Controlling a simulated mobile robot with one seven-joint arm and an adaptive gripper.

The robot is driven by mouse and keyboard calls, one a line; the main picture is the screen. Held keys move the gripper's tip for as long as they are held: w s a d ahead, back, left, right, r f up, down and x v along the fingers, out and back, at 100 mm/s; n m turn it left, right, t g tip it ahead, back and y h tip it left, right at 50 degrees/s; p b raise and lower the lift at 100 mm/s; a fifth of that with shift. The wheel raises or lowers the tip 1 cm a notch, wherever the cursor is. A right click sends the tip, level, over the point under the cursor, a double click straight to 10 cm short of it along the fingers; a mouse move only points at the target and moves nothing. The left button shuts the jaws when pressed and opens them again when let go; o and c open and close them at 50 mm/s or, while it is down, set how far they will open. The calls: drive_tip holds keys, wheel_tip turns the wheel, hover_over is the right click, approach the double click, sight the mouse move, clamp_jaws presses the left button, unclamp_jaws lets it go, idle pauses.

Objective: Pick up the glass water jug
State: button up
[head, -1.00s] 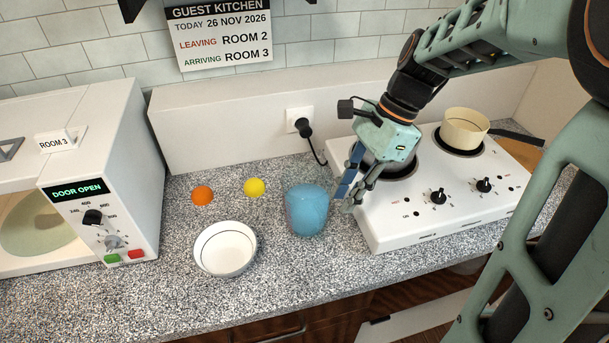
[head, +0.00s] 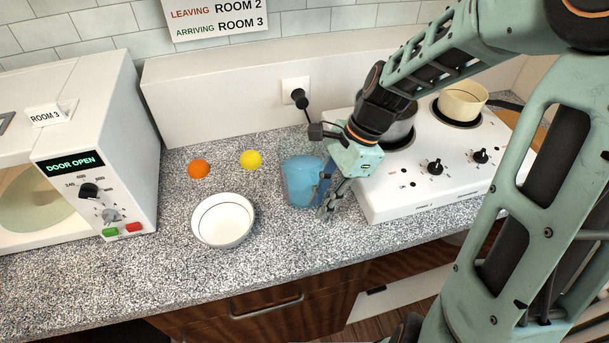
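The glass water jug (head: 301,183), blue and see-through, stands upright on the speckled counter just left of the hob. No handle shows clearly; the jug's right side is partly covered by my gripper. My gripper (head: 327,197) points down at the jug's right side, its fingers low near the counter. A narrow gap shows between the fingers, and they look open. One finger overlaps the jug's right edge in the picture; I cannot tell whether it touches.
A white bowl (head: 223,220) stands left of the jug. A yellow ball (head: 251,160) and an orange ball (head: 199,169) lie behind the bowl. The white hob (head: 405,196) holds a cream pan (head: 462,102). A microwave (head: 110,130) is at the left.

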clamp_jaws()
drive_tip(key=shift+w+r, duration=0.15)
drive_tip(key=shift+r, duration=0.05)
idle(0.6)
